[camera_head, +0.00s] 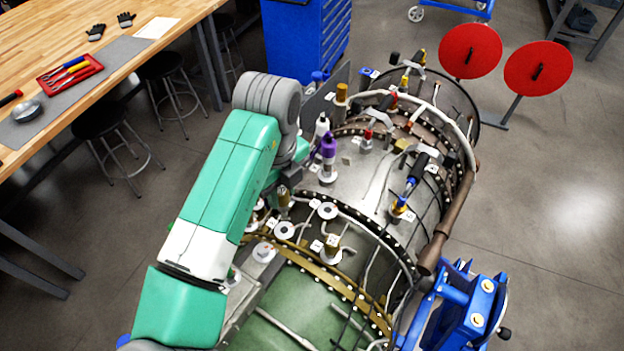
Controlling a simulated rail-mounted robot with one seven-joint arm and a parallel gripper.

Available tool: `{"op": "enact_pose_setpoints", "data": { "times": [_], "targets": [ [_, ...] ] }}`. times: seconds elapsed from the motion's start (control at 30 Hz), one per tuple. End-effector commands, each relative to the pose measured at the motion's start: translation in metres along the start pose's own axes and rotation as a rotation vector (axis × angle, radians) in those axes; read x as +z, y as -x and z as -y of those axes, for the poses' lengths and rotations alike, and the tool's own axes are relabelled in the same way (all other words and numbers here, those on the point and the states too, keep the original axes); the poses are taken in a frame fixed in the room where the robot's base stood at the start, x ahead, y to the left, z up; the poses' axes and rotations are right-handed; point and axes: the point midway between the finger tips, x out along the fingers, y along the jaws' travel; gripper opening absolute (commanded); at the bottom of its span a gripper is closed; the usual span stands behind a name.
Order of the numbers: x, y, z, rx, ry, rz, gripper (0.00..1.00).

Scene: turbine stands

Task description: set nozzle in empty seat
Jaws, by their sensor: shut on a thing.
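The turbine engine (375,185) lies on its stand, with nozzles and pale ring seats along its upper side. My gripper (287,184) is small and dark, partly hidden behind my green arm. It is shut on what looks like a brass nozzle (284,198), low over the casing; its lower end is hard to make out. Two ring seats, one (327,210) right of the gripper and one (284,230) below it, show open centres with nothing standing in them. A purple nozzle (328,147) stands upright in a seat. Another brass nozzle (332,243) stands nearer the camera.
A white-bodied nozzle (322,125) and a gold-topped one (341,92) stand farther back. Pipes and cables (410,185) crowd the casing. A blue stand (463,310) is at lower right, a wooden bench (75,45) at left. Red discs (538,68) stand behind; floor at right is clear.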

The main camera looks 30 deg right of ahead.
Motion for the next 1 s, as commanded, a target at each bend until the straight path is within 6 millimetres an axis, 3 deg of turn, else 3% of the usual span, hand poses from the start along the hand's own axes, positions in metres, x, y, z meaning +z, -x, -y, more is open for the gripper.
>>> {"op": "enact_pose_setpoints", "data": {
  "times": [0.33, 0.67, 1.0],
  "targets": [
    [0.003, -0.004, -0.007, 0.001, -0.077, 0.000, 0.00],
    [0.003, -0.038, -0.007, 0.002, -0.075, 0.001, 0.00],
    [0.003, -0.048, -0.007, 0.000, -0.074, 0.000, 0.00]
  ]
}}
